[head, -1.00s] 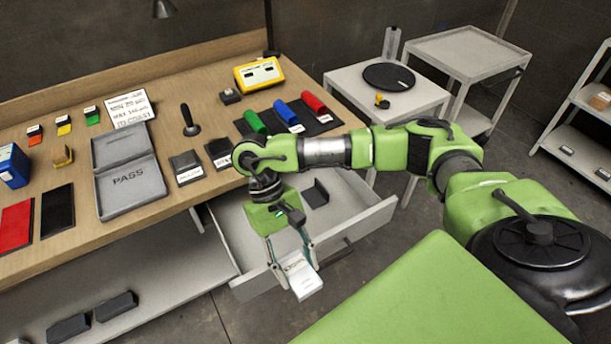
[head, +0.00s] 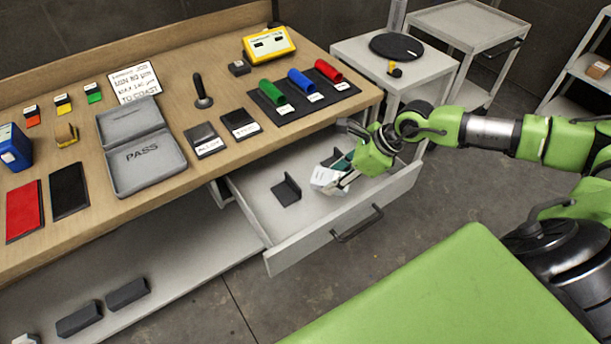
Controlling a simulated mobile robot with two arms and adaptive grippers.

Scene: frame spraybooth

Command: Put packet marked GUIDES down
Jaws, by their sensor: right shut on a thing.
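The white packet (head: 326,178) is in the jaws of my right gripper (head: 342,183), over the right part of the open drawer (head: 262,204). Its marking is too small to read. The gripper points left and down, and is shut on the packet. I cannot tell whether the packet touches the drawer floor. A dark upright divider (head: 287,190) stands in the drawer to the left of the packet. Another dark piece (head: 332,158) shows partly behind the packet. My left gripper is not in view.
The drawer's front wall (head: 310,242) stands out over the floor. A white side table (head: 352,50) stands behind my right arm.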

